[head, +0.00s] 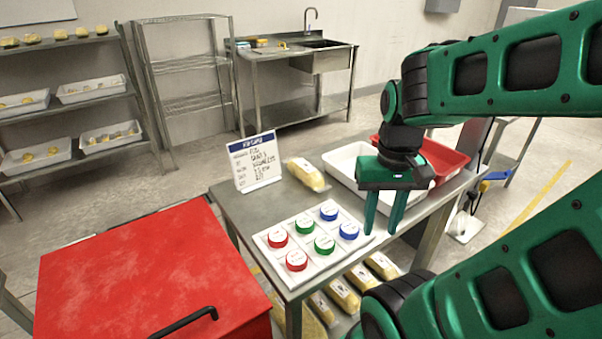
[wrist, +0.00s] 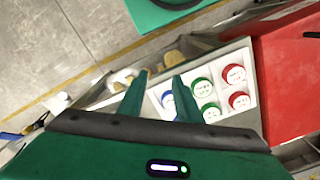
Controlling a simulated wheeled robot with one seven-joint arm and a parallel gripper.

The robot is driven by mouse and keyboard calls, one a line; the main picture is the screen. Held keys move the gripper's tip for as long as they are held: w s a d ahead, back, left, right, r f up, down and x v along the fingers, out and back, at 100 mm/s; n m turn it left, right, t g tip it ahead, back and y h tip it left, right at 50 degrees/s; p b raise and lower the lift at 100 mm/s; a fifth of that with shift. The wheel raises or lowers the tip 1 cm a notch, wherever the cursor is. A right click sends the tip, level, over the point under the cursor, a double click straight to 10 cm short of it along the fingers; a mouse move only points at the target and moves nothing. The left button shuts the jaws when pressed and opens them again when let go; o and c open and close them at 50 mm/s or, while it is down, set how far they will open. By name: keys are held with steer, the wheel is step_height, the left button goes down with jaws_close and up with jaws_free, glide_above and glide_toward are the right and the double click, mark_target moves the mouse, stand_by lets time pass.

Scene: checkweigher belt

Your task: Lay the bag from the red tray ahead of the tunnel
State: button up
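The red tray (head: 445,160) sits at the right end of the steel table (head: 225,200), beside a white tray (head: 342,165). My wrist and gripper cover much of both trays, so I cannot see a bag in the red one. A yellowish bag (head: 307,174) lies on the bare table left of the white tray. My gripper (head: 383,228) points down in front of the trays, fingers apart with nothing between them. The wrist view also shows the two separated fingertips (wrist: 160,75). I cannot make out a belt or tunnel in either view.
A white board with red, green and blue round caps (head: 286,262) lies at the table's front. A sign (head: 255,163) stands behind it. A large red box with a black handle (head: 140,275) is front left. Several bags (head: 342,295) lie on the lower shelf.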

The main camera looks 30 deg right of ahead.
mark_target(312, 168)
steer(key=shift+o, duration=0.6)
